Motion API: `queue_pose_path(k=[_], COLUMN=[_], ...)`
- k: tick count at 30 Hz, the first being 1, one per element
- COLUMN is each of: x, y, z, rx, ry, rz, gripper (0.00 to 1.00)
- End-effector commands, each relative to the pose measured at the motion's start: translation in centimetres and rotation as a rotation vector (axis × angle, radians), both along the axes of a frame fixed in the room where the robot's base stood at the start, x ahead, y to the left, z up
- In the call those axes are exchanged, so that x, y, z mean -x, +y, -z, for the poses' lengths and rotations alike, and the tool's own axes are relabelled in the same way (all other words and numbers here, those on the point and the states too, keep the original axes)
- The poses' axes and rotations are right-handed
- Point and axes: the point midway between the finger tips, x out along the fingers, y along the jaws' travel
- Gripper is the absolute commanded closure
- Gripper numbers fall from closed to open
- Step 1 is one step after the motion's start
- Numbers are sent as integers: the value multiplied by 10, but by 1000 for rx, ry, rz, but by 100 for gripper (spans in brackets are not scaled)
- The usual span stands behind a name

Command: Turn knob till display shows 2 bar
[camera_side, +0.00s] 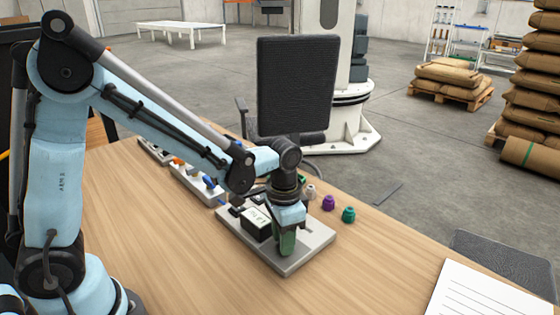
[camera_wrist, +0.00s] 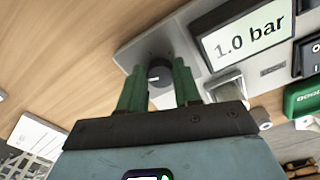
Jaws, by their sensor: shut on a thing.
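The knob (camera_wrist: 159,73) is dark and round, with a light mark on its face, and sits on a light grey plate (camera_wrist: 140,54). My gripper (camera_wrist: 158,69) has its green fingers on either side of the knob, shut on it. The display (camera_wrist: 247,36) beside the knob reads 1.0 bar. In the side view, my gripper (camera_side: 286,248) points down at the front of the plate (camera_side: 310,241). The display box (camera_side: 257,222) stands just left of my gripper. My gripper hides the knob in the side view.
Purple (camera_side: 328,203) and green (camera_side: 348,215) fittings stand behind the plate. A white switch strip (camera_side: 195,182) lies further back left. A black panel (camera_side: 295,85) rises behind my wrist. A paper sheet (camera_side: 490,290) lies at right. The wooden table (camera_side: 170,240) is clear in front.

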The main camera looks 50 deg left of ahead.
Motion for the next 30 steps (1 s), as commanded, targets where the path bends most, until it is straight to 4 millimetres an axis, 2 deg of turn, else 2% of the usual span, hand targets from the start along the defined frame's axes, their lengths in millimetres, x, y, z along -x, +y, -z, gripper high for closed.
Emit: queue_pose_path(k=[9,23,24,28,30], x=[0,-1,-1,0,0], y=[0,0,0,0,0], z=[0,0,0,0,0], rx=[-1,-1,-1,0,0], ry=[0,0,0,0,0], rz=[90,100,100,100,100], gripper=[98,98,63,43,42])
